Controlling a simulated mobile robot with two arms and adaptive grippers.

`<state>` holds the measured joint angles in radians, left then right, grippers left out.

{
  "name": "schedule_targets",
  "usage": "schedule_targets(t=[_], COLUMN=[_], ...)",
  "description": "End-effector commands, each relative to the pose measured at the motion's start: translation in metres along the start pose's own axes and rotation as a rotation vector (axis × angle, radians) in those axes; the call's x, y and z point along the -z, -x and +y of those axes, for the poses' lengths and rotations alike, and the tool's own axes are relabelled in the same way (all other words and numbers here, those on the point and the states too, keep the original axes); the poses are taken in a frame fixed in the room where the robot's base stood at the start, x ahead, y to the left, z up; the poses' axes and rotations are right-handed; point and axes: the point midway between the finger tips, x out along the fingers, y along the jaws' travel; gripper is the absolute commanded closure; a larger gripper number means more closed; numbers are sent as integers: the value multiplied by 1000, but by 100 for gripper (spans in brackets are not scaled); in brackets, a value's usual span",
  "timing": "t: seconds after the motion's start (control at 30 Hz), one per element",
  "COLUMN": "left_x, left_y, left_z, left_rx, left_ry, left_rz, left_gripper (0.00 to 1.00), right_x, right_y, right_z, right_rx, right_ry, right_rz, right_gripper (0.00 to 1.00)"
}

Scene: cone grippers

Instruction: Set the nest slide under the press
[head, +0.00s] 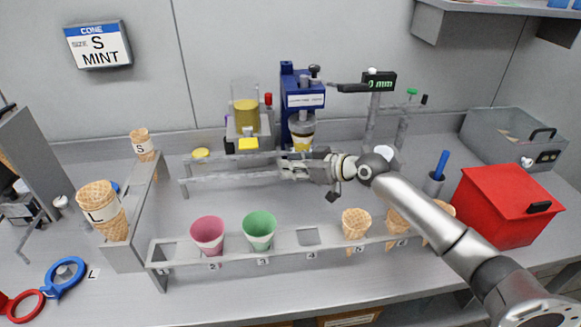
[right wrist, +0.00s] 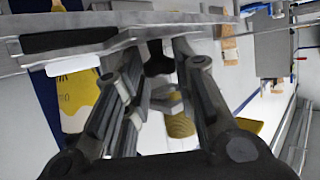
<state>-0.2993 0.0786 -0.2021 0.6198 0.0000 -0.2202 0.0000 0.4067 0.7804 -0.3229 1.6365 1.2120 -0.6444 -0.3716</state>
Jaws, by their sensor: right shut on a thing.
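The blue press (head: 303,85) stands at the back. A small cup-like piece with a yellow lower part (head: 302,140) sits directly below it. A long grey rail (head: 225,180) runs in front of the press. My right gripper (head: 284,172) is at this rail, just in front of and below the press. In the right wrist view its fingers (right wrist: 158,75) are closed around a dark part, which I take to be the nest slide's grip; the fingers hide most of it. The slide's outline is hard to separate from the rail. My left gripper is not in view.
A front rack (head: 308,236) holds a pink cup (head: 207,234), a green cup (head: 259,229) and several cones. A yellow-filled hopper (head: 245,112) stands left of the press. A gauge reading 0 mm (head: 379,81) stands right. A red bin (head: 500,205) is at right.

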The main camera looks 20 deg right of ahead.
Motion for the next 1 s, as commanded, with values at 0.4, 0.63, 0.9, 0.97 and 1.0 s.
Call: schedule_targets(t=[0.4, 0.63, 0.9, 0.97, 1.0], left_x=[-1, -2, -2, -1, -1], left_y=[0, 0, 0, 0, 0], left_z=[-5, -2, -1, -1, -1], left_rx=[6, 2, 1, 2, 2], left_ry=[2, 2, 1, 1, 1], left_rz=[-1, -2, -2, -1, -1], left_gripper=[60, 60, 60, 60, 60], right_x=[-1, 0, -2, -3, -3], right_y=[1, 1, 26, 38, 46], right_z=[3, 2, 2, 3, 3], right_rx=[-7, -5, -6, -7, -7], right_ry=[5, 4, 8, 6, 7], right_rz=[-4, -3, -6, -7, -8], right_gripper=[54, 54, 54, 54, 54])
